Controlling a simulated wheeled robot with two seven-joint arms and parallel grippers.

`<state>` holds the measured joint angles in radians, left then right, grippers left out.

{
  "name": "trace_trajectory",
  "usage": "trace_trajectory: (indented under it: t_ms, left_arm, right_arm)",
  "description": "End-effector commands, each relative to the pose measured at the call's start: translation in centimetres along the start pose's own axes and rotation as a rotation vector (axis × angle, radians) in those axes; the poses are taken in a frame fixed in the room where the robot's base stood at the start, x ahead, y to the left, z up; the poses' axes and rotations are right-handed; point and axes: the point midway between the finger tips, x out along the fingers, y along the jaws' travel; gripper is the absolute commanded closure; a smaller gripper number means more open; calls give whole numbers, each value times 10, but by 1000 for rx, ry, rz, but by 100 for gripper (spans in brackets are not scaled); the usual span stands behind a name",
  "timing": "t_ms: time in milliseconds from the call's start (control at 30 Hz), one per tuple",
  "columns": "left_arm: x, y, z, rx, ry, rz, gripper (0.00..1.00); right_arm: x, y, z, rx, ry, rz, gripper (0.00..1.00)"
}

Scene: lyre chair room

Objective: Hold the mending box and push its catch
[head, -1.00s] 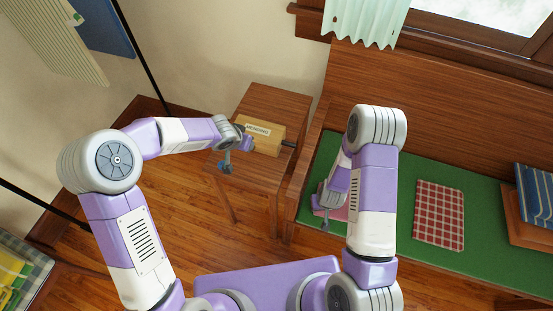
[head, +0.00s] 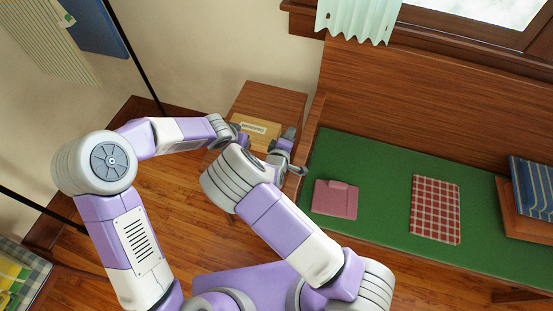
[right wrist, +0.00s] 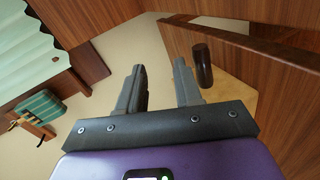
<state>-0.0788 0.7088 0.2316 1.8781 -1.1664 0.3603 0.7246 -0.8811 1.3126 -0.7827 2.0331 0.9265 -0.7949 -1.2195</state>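The mending box (head: 262,129) is a yellow wooden box with a pale label, on the small brown table (head: 268,97). My left gripper (head: 243,140) is at the box's left front; whether its fingers close on the box is hidden. My right gripper (head: 297,152) is at the right of the box, beyond my right forearm, which hides part of the table. In the right wrist view its two grey fingers (right wrist: 159,64) are apart with nothing between them. A dark brown rounded peg (right wrist: 203,65) stands just right of them, apart from the fingers; I cannot tell whether it is the catch.
A bench with a green cushion (head: 385,180) stands to the right of the table. A pink folded item (head: 335,199), a red checked cloth (head: 435,209) and a blue striped item (head: 533,186) lie on it. The wooden bench back (head: 420,105) rises behind.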

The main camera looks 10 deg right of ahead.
Motion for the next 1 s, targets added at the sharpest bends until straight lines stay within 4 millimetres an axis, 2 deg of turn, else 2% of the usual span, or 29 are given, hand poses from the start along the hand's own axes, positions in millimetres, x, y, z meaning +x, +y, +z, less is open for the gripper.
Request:
trace_trajectory:
  t_ms: [33,100,233,333,467,800,1000]
  left_arm:
    - [0,0,0,0,0,0,57]
    - [0,0,0,0,0,0,57]
    - [0,0,0,0,0,0,57]
    - [0,0,0,0,0,0,57]
    - [0,0,0,0,0,0,57]
    - [0,0,0,0,0,0,57]
    - [0,0,0,0,0,0,57]
  right_arm:
    - [-16,-17,-4,-48,27,11,66]
    - [-34,-33,-7,-94,60,29,66]
    - [-57,-51,-9,-150,105,53,66]
    - [-62,-57,-9,-169,120,63,66]
    - [-51,-58,-10,-170,123,65,66]
    - [-3,-55,-17,-169,124,63,66]
    - [8,-54,-19,-169,124,62,66]
